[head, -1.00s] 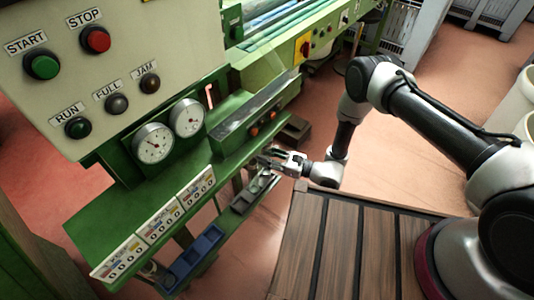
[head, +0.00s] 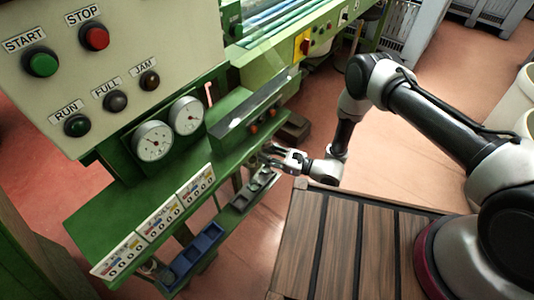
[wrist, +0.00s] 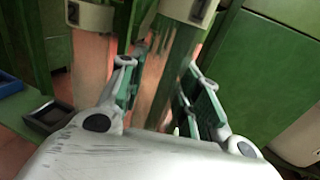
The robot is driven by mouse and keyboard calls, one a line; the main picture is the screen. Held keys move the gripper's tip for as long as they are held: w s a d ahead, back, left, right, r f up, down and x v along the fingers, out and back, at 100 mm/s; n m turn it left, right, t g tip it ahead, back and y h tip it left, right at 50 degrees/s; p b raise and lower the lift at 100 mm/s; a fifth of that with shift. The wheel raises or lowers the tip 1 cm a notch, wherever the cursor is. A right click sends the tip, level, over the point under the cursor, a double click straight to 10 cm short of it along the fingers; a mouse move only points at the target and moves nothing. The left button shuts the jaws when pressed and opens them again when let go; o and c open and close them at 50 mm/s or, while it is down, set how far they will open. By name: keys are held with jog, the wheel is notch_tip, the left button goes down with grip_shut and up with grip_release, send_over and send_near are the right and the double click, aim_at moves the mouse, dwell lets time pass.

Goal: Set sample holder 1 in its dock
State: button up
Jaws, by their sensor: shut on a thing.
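My gripper (head: 268,157) is at the front edge of the green machine ledge, just above the far end of a grey compartment tray (head: 241,203). In the wrist view its two fingers (wrist: 163,95) stand a little apart with green pads facing each other. I cannot tell which part of the scene is the dock. In the wrist view a dark tray (wrist: 47,116) lies left of the fingers, apart from them.
A blue tray (head: 190,258) sits nearer along the low rail. Printed cards (head: 160,222) line the ledge front. Two gauges (head: 153,141) and a dark bar with orange knobs (head: 235,128) are above. A slatted wooden deck (head: 340,245) is at lower right; open floor lies beyond.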

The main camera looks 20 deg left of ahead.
jog(key=shift+f, duration=1.3)
dwell(1.2)
jog(key=o, duration=1.1)
jog(key=s+d, duration=0.1)
jog(key=d, duration=1.1)
jog(key=shift+s, duration=0.3)
